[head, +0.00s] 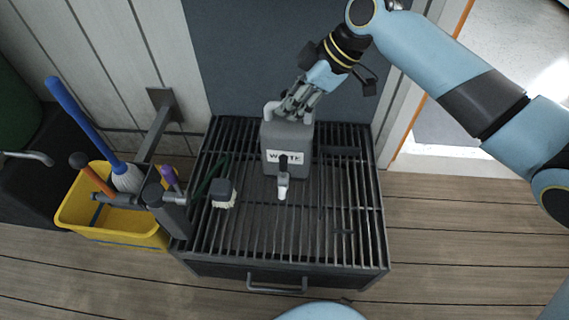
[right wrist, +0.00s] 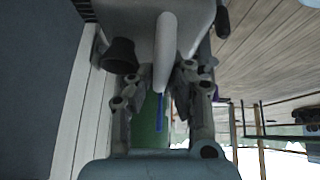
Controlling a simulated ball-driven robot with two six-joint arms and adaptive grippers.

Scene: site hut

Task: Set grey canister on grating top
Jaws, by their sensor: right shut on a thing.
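The grey canister (head: 287,146) with a white label and a front spout is at the back middle of the dark grating top (head: 325,215). My right gripper (head: 297,103) is at the canister's top and shut on its handle. In the right wrist view the light handle (right wrist: 166,50) lies between the fingers of the gripper (right wrist: 162,85), with the grey canister body (right wrist: 195,15) beyond. The canister appears upright; whether its base touches the bars cannot be told. My left gripper does not show.
A brush (head: 223,192) lies on the grating's left part. A yellow bucket (head: 110,222) with a blue-handled mop (head: 85,125) stands left of the grating. A drawer handle (head: 277,288) juts from its front.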

